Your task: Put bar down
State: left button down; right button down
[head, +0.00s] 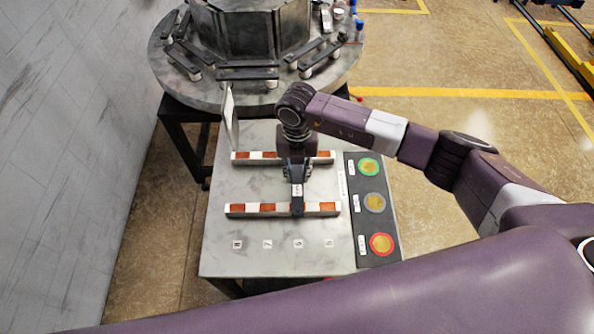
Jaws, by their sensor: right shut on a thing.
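A dark bar (298,207) with a small light patch shows just below my right gripper (296,178) in the head view. The gripper comes down from above and is shut on the bar. The bar points across the two red-and-white rails, the far rail (325,158) and the near rail (265,209). Its near end overlaps the near rail. I cannot tell whether it touches the rails. The gripper and wrist hide its far part. My left gripper is not in view.
The rails lie on a grey table (225,262) with small number labels along its front. A black panel with green, grey and red discs (381,244) is at the right. Behind stands a round platform (163,62) with several dark bars on pegs. A wall is at the left.

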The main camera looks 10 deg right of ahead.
aim_at(297, 177)
jog(key=shift+f, duration=0.2)
jog(key=shift+f+b, duration=0.15)
jog(key=shift+b, duration=0.15)
jog(key=c, duration=1.7)
grip_release()
jog(key=shift+o, duration=0.2)
jog(key=shift+r+p, duration=0.3)
jog(key=shift+r, duration=0.3)
notch_tip(297, 177, up, 11)
jog(key=b, duration=0.3)
jog(key=shift+r, duration=0.2)
